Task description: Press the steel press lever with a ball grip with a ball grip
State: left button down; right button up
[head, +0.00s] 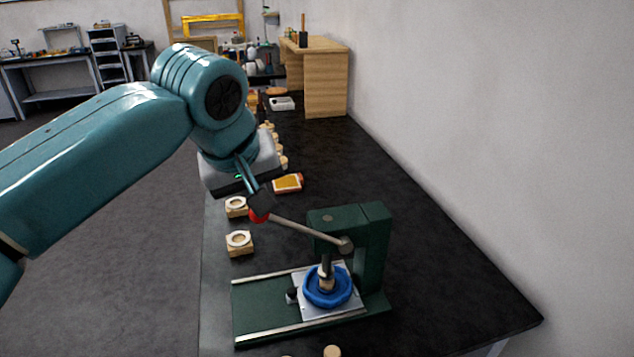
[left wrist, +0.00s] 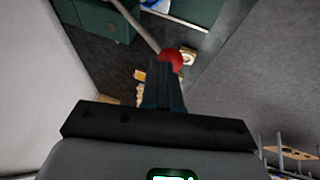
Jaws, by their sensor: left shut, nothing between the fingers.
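The steel press lever (head: 303,231) runs from a pivot on the green press (head: 374,243) out to the left and slightly up. Its red ball grip (head: 259,217) is at the free end. My left gripper (head: 260,200) is shut and empty, with its fingertips right at the top of the ball; I cannot tell whether they touch. In the left wrist view the red ball (left wrist: 171,58) shows just beyond the shut fingers (left wrist: 160,75). A blue ring (head: 328,299) sits on a plate under the press ram. My right gripper is not in view.
Wooden blocks with pale rings (head: 239,243) stand along the bench's left edge. The black bench (head: 440,255) is bare to the right of the press, up to the white wall (head: 500,120).

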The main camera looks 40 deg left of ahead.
pick_arm(q)
jog(key=s+a+f+t+h+b, duration=0.1)
jog(key=s+a+f+t+b, duration=0.1)
jog(key=f+b, duration=0.7)
jog(key=shift+s+a+f+n+h+b, duration=0.3)
jog(key=shift+s+a+f+h+b, duration=0.25)
jog(key=shift+s, duration=0.65)
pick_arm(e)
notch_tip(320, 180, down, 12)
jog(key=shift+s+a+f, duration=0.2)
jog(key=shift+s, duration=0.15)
pick_arm(q)
jog(key=shift+a, duration=0.1)
